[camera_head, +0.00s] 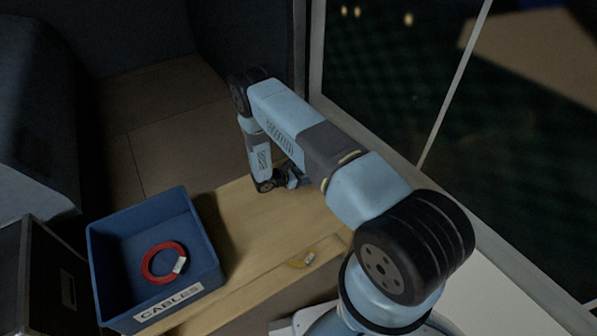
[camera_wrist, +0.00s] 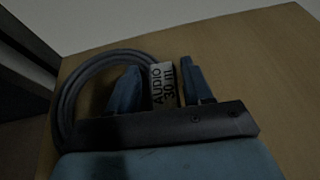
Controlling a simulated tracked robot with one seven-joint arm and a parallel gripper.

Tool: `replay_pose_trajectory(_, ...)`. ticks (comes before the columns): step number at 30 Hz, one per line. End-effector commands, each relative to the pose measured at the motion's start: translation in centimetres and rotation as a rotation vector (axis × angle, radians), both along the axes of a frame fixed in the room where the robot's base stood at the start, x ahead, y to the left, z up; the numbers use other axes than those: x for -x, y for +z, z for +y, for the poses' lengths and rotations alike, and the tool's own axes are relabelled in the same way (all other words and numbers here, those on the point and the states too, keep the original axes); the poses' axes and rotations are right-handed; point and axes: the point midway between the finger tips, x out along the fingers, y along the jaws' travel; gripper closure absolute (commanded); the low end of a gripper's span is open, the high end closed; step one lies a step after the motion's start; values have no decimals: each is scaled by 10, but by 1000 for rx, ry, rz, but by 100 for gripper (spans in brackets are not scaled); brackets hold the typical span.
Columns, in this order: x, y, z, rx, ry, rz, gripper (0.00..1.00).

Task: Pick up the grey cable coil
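The grey cable coil (camera_wrist: 68,98) lies on the wooden surface near its edge in the wrist view. Its white tag reads AUDIO 30 m. My gripper (camera_wrist: 160,75) is open over the coil's tagged right side. One blue finger is inside the ring and the other is outside it, with the tag between them. The gripper body hides the near part of the coil. In the head view my gripper (camera_head: 284,182) is low at the far end of the wooden top, and the coil cannot be made out behind my arm.
A blue bin (camera_head: 205,232) labelled CABLES stands at the left with a red cable coil (camera_head: 147,262) inside. A window frame (camera_head: 395,180) runs along the right. The wood between bin and gripper is clear.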

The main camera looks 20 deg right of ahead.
Motion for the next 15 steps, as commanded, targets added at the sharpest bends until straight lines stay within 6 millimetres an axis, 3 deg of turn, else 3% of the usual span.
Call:
replay_pose_trajectory(2,0,0,0,0,0,0,58)
replay_pose_trajectory(15,0,0,0,0,0,0,100)
